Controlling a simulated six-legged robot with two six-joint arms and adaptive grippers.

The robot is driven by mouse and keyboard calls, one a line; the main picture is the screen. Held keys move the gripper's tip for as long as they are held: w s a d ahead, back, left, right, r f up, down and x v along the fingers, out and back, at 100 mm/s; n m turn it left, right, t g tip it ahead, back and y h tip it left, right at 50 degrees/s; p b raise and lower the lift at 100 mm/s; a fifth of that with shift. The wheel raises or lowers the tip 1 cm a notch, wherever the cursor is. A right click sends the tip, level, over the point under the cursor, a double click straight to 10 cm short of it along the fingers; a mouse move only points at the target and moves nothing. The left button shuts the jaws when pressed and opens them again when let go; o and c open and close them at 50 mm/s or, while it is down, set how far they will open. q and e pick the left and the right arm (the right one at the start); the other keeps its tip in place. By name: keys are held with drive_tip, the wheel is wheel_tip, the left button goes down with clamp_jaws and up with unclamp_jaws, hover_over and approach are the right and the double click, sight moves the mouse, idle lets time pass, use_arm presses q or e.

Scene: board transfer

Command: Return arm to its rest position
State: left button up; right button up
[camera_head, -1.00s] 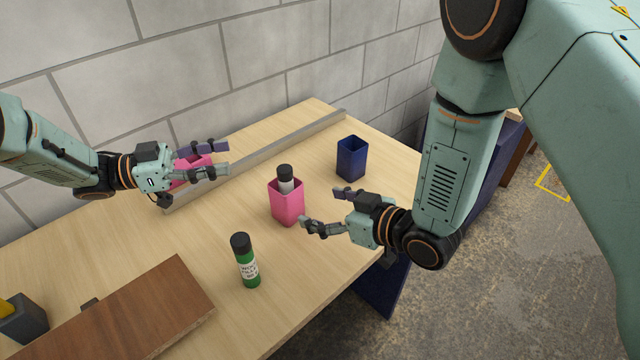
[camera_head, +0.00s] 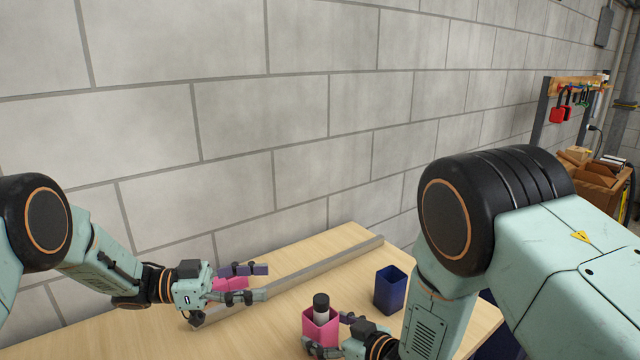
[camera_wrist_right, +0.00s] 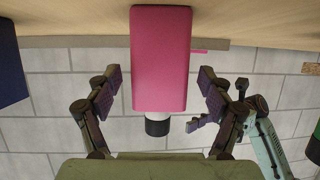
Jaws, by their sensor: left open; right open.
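A pink square cup (camera_head: 318,332) stands on the table with a black-capped white bottle (camera_head: 321,308) in it. My right gripper (camera_head: 330,336) is open at this cup, one finger across its near side. In the right wrist view, the cup (camera_wrist_right: 161,45) lies between the spread fingers of the right gripper (camera_wrist_right: 160,82), with gaps on both sides. My left gripper (camera_head: 262,282) is open above the table at the left. A second pink object (camera_head: 231,284) shows partly behind its fingers. I cannot tell if they touch.
A dark blue cup (camera_head: 390,291) stands right of the pink cup. A grey rail (camera_head: 325,275) runs along the table's (camera_head: 338,242) back, near the block wall (camera_head: 240,120). A green bottle (camera_wrist_right: 314,150) shows at the right edge of the right wrist view.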

drive_tip(key=x, duration=0.2)
drive_tip(key=shift+w+a+f, duration=0.2)
drive_tip(key=shift+w+a, duration=0.05)
drive_tip(key=shift+w, duration=0.05)
use_arm(q)
drive_tip(key=d, duration=0.3)
drive_tip(key=shift+w, duration=0.15)
drive_tip(key=shift+a, duration=0.2)
